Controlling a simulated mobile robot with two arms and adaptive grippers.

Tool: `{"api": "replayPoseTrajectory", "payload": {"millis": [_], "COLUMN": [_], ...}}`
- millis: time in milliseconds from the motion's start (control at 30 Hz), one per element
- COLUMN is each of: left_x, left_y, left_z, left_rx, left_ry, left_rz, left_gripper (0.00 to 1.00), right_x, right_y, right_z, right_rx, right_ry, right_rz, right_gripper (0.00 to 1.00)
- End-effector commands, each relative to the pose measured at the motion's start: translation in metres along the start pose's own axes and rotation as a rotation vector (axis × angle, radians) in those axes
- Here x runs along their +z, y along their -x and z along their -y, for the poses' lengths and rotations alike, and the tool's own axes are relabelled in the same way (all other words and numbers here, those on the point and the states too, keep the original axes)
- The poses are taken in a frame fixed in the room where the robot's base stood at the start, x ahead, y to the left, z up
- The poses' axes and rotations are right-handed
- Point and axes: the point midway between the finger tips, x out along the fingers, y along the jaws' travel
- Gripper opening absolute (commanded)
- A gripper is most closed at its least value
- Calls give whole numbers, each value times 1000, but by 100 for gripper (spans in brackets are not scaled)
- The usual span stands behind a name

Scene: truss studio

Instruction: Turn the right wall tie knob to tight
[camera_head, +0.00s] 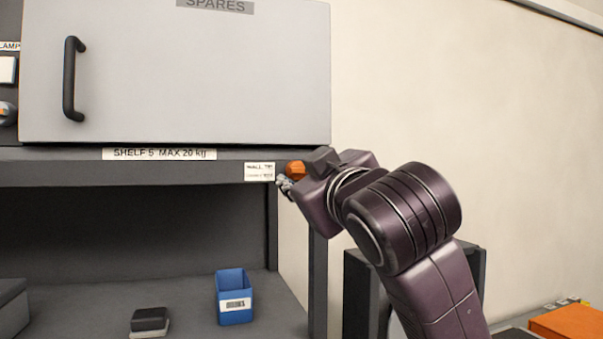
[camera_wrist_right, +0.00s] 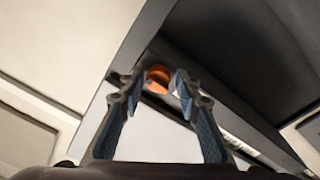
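The orange wall tie knob (camera_head: 295,169) sits at the right end of the shelf's front edge, beside a small white label (camera_head: 259,172). My right gripper (camera_head: 285,184) is at the knob, and its wrist partly covers the knob in the head view. In the right wrist view the knob (camera_wrist_right: 158,75) shows between the tips of my right gripper (camera_wrist_right: 160,80). The fingers are apart, with small gaps visible beside the knob; I cannot tell whether either finger touches it. The knob's setting is not readable. My left gripper is not in view.
A grey SPARES cabinet (camera_head: 190,75) with a dark handle (camera_head: 72,78) stands on the shelf (camera_head: 60,154). Below are a blue bin (camera_head: 233,283) and a dark block (camera_head: 149,318). A shelf post (camera_head: 318,280) stands below the gripper. Bare wall (camera_head: 480,100) lies to the right.

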Motion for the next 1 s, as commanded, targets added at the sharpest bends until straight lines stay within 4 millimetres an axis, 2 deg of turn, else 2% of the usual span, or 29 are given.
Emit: {"api": "replayPoseTrajectory", "payload": {"millis": [233, 367, 800, 1000], "left_x": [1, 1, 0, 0], "left_y": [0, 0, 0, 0], "left_z": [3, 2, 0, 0], "left_rx": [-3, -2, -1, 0], "left_ry": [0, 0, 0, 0], "left_rz": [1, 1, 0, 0], "left_gripper": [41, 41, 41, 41], "right_x": [-2, -3, -2, -1], "right_y": [2, 12, 95, 117], "right_z": [-2, -2, -1, -1], "right_rx": [3, 4, 4, 2], "right_ry": [1, 1, 2, 0], "right_rz": [-5, -6, -8, -4], "right_gripper": [31, 31, 31, 31]}}
